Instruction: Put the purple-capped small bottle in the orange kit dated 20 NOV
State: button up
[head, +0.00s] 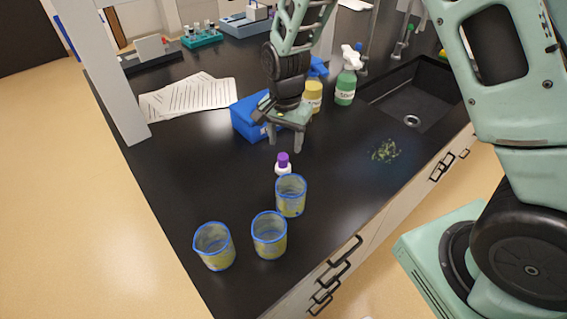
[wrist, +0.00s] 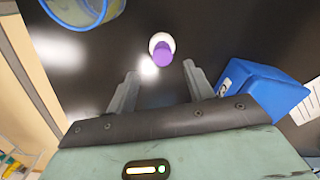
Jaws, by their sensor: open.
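The small white bottle with a purple cap (head: 283,164) stands upright on the black counter, just behind the nearest beaker group. It also shows in the wrist view (wrist: 162,50), ahead of the fingertips and between their lines. My gripper (head: 285,145) is open and empty, above the counter and just behind the bottle; its two fingers are apart in the wrist view (wrist: 160,76). A blue box (head: 244,120) stands behind my gripper, and its side also shows in the wrist view (wrist: 262,92). I see no orange kit and no readable 20 NOV date.
Several blue-rimmed beakers stand in front; one (head: 291,196) is close to the bottle. A yellow jar (head: 313,97) and a green spray bottle (head: 345,88) stand behind right, near the sink (head: 412,98). Papers (head: 188,99) lie at left. The counter's left middle is clear.

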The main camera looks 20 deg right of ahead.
aim_at(283, 156)
jog(key=shift+a+f+p, duration=0.15)
jog(key=shift+f+p, duration=0.45)
jog(key=shift+f, duration=1)
jog(key=shift+a+f+p, duration=0.15)
jog(key=shift+f+p, duration=0.45)
jog(key=shift+f, duration=1)
grip_shut()
jog(key=shift+w+r, duration=0.1)
jog(key=shift+r, duration=0.05)
